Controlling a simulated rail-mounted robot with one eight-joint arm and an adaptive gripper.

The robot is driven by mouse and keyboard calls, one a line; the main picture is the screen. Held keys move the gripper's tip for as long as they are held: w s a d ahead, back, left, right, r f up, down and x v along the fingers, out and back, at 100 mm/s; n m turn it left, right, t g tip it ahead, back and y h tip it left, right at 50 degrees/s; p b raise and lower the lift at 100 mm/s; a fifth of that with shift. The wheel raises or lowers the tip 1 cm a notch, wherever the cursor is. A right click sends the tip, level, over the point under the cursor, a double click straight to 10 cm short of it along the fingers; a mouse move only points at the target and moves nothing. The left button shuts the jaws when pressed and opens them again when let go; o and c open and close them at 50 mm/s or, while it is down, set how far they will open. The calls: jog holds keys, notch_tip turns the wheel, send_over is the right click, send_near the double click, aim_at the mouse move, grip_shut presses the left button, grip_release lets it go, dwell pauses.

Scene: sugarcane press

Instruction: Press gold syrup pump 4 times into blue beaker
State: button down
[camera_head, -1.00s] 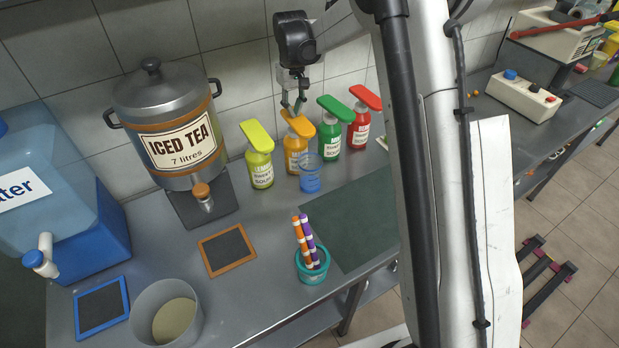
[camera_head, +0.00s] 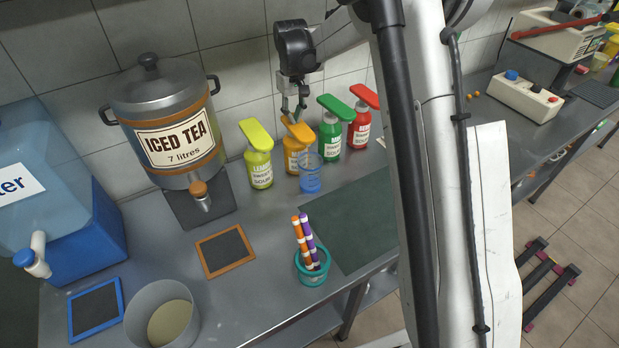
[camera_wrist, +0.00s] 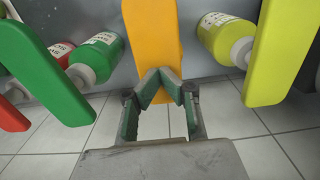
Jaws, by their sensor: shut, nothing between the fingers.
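The gold syrup pump bottle (camera_head: 296,158) stands among the row of pump bottles at the wall, its orange-gold pump top (camera_head: 298,130) pointing toward the front. The blue beaker (camera_head: 311,178) stands on the counter just in front of it, under the front end of the pump top. My gripper (camera_head: 293,116) points down at the gold pump top with fingers shut and empty. In the wrist view the fingertips (camera_wrist: 158,76) meet over the gold pump top (camera_wrist: 152,35); whether they touch it I cannot tell. The gold bottle's body is hidden in the wrist view.
A yellow-green pump bottle (camera_head: 259,165) stands left of the gold one; green (camera_head: 330,138) and red (camera_head: 360,130) ones stand right. The iced tea urn (camera_head: 165,125) is further left. A teal cup with striped sticks (camera_head: 312,268) stands nearer the front.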

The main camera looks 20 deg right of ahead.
dwell(0.3)
jog(key=shift+r+p, duration=1.15)
jog(key=shift+r, duration=1.4)
jog(key=shift+f, duration=0.2)
jog(key=shift+f+b, duration=1.95)
jog(key=shift+f, duration=0.45)
jog(key=shift+r, duration=0.15)
jog(key=shift+r+p, duration=1.15)
jog(key=shift+r, duration=1.3)
jog(key=shift+f, duration=0.15)
